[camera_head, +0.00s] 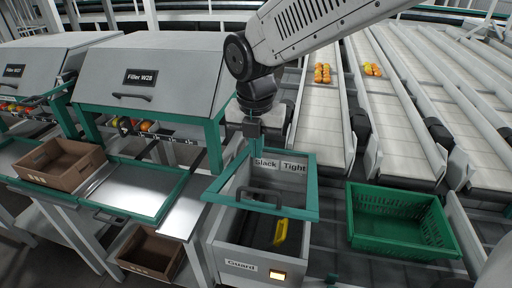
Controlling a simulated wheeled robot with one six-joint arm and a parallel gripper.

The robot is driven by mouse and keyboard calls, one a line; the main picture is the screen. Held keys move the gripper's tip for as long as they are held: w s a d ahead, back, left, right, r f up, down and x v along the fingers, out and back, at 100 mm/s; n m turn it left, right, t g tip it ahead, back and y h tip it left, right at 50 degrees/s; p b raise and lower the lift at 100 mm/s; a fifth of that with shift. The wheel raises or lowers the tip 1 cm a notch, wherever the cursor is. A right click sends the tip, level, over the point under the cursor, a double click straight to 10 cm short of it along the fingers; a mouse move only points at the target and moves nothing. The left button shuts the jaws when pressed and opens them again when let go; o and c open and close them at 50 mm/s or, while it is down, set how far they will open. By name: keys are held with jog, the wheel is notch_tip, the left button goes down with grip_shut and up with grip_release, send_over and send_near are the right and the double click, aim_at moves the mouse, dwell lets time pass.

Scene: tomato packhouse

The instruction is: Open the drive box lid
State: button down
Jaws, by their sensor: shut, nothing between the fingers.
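The drive box (221,235) is a grey box at the lower middle, marked Guard, with a small lit amber panel on its front. Its lid (211,191) has a teal frame with a dark bar handle (260,194) along the near side. The lid's near edge appears above the box front, and a yellow part (280,231) shows below it inside. How far the lid stands up is hard to judge. Labels Slack and Tight show at the back. My gripper (253,140) points down by the lid's far left corner, shut and empty. Whether it touches the frame is unclear.
A green crate (400,247) stands close on the right. A teal-edged metal tray (143,189) and the sloped Filler W28 hood (150,65) are on the left, with brown boxes (60,178) near them. Conveyor lanes (320,112) carrying tomatoes run behind.

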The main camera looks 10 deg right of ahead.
jog(key=shift+w+d+r, duration=0.1)
jog(key=shift+w+r, duration=0.25)
jog(key=shift+r, duration=0.15)
dwell(0.3)
jog(key=shift+s+f, duration=0.1)
dwell(1.2)
